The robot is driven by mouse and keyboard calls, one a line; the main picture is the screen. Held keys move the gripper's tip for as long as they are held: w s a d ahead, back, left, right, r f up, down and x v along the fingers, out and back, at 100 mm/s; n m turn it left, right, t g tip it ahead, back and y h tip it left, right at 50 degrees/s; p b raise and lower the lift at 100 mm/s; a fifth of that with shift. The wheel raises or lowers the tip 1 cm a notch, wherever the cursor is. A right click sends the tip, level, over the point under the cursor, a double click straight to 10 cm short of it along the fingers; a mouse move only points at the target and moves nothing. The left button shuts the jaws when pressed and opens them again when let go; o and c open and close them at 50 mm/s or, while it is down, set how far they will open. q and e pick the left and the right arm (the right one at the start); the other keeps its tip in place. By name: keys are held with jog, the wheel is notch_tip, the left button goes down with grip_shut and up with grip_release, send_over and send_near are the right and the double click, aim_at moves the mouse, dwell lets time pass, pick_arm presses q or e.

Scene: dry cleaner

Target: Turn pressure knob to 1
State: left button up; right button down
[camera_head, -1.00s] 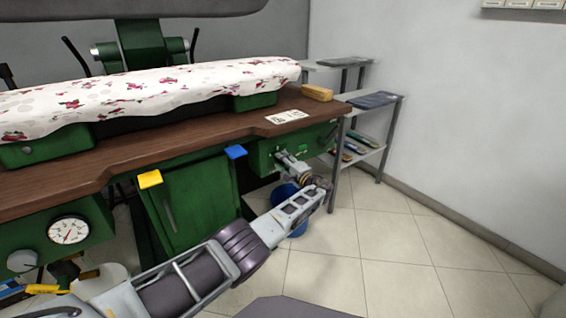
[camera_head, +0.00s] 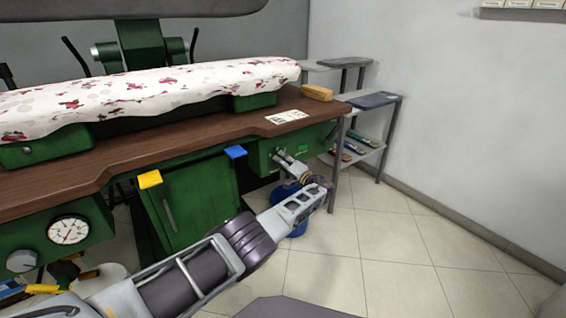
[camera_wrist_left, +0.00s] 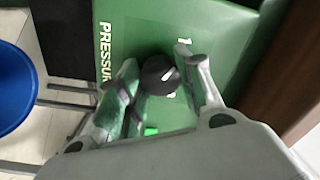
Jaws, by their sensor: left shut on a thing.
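The pressure knob (camera_wrist_left: 160,75) is round and black with a white pointer mark, on a green panel (camera_wrist_left: 135,28) lettered "PRESSURE" with a "1" beside it. In the left wrist view, my left gripper (camera_wrist_left: 163,82) has one finger on each side of the knob and is shut on it. The pointer slants toward the upper right of that view; its exact setting is hard to tell. In the head view, my left gripper (camera_head: 283,160) reaches the green panel under the table's right end, and the knob is hidden there. My right gripper is not in view.
A blue bucket (camera_head: 299,229) stands on the floor behind my forearm. The brown table edge (camera_head: 110,165) runs above the panel. A grey shelf rack (camera_head: 385,120) stands to the right. A pressure gauge (camera_head: 69,231) is at the left. The tiled floor at right is clear.

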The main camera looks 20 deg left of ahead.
pick_arm(q)
jog(key=shift+f, duration=0.15)
jog(key=o, duration=1)
jog(key=shift+o, duration=0.2)
jog(key=shift+s+d, duration=0.2)
jog(key=shift+d, duration=0.1)
jog(key=v, duration=1.1)
jog(key=shift+d, duration=0.15)
jog(key=shift+s, duration=0.15)
